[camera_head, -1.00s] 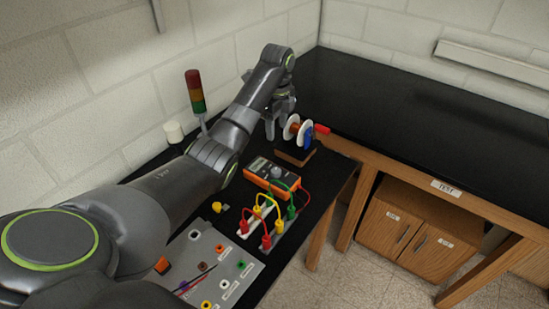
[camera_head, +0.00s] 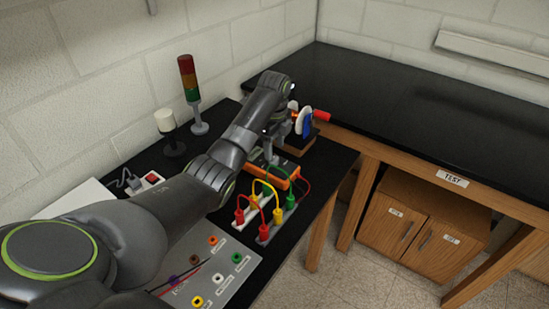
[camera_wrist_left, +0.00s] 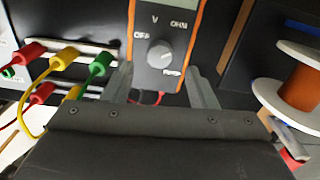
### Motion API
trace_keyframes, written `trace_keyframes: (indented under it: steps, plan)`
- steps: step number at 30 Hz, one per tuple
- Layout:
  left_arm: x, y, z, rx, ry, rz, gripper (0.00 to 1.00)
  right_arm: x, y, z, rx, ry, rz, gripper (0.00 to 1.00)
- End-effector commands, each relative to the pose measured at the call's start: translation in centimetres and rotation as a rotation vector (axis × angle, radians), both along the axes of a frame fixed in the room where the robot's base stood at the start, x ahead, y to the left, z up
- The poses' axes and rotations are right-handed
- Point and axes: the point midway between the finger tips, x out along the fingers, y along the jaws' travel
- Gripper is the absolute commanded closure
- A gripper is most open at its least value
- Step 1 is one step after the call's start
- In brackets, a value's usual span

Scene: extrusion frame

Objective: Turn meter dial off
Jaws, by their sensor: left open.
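The orange-and-grey meter (camera_head: 284,179) lies on the black bench, partly hidden by my left arm in the head view. In the left wrist view, the meter's face (camera_wrist_left: 180,38) shows labels OFF, V, OHM and one below right. Its round grey dial (camera_wrist_left: 160,54) has a light mark that seems to point up and right, towards OHM. My left gripper (camera_wrist_left: 160,73) is open, with one finger on each side of the meter's lower end and the dial between and just ahead of the tips. I cannot tell whether they touch. In the head view, my left gripper (camera_head: 268,156) is over the meter.
Red, yellow and green plugs with leads (camera_head: 265,207) stand close to the meter, left of my fingers in the wrist view. A wire spool (camera_wrist_left: 300,87) stands to the right. A stack light (camera_head: 192,90) stands by the wall. A panel with coloured sockets (camera_head: 222,273) is nearer.

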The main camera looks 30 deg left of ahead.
Motion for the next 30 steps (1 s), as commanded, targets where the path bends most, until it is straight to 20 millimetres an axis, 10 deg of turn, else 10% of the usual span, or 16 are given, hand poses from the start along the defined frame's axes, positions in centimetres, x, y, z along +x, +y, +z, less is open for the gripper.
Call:
trace_keyframes:
  steps: [19, 30]
  plan:
    - [0.0, 0.0, -4.1, 0.001, -0.001, 0.000, 0.48, 0.5, -0.2, 0.8, -0.003, -0.007, 0.002, 1.00]
    - [0.0, 0.0, -4.1, 0.001, -0.001, 0.000, 0.93, 0.6, -0.1, 0.8, -0.002, -0.008, 0.003, 1.00]
